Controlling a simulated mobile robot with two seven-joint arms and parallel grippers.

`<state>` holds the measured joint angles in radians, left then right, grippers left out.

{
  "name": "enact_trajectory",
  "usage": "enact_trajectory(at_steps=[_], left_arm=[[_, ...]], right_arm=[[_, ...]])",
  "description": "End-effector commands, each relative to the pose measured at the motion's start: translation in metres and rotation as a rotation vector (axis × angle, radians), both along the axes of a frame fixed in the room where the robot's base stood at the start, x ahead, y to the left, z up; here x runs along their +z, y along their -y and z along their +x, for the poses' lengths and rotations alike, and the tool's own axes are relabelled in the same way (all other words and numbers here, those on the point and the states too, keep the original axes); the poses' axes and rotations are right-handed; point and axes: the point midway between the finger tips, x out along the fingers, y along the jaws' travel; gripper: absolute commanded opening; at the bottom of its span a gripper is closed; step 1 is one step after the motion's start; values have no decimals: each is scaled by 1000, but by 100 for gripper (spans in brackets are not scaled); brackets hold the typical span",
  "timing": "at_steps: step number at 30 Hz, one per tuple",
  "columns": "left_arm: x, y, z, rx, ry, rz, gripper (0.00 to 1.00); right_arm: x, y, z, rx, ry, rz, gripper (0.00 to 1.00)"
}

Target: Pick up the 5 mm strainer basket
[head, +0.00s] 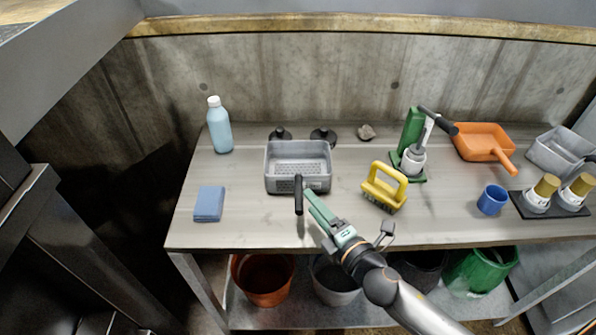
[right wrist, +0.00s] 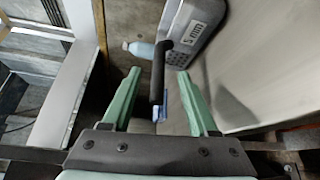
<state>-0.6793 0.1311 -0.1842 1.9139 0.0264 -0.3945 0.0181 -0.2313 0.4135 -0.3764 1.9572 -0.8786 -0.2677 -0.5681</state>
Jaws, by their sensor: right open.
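The strainer basket (head: 298,152) is a grey perforated box on the table, left of the middle, with a black handle (head: 298,195) toward the front edge. In the right wrist view the basket (right wrist: 185,28) carries the mark "5 mm". Its black handle (right wrist: 160,72) lies between the spread green fingers of my right gripper (right wrist: 157,85), with a gap on both sides. In the head view my right gripper (head: 312,205) is at the handle, from the front right. It is open and holds nothing. My left gripper is out of view.
A yellow brush (head: 385,186) stands right of the basket. A blue sponge (head: 209,204) and a blue bottle (head: 219,127) are to the left. A green press (head: 411,150), orange dustpan (head: 482,142), blue cup (head: 492,199) and another grey basket (head: 559,150) are to the right.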

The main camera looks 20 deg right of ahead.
Motion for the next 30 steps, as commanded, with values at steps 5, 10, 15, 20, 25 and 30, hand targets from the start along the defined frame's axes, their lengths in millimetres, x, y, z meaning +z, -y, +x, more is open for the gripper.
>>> enact_trajectory(at_steps=[5,10,15,20,25,30], left_arm=[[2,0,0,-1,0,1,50],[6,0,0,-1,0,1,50],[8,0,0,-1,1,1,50],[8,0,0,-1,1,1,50],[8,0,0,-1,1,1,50],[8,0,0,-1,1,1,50]], right_arm=[[0,-1,9,-1,-1,2,60],[1,-1,28,-2,1,1,60],[-2,-3,50,-2,0,2,60],[-3,-6,59,0,-1,2,60],[-4,-6,60,-1,-2,1,60],[-4,-6,60,0,-2,3,46]])
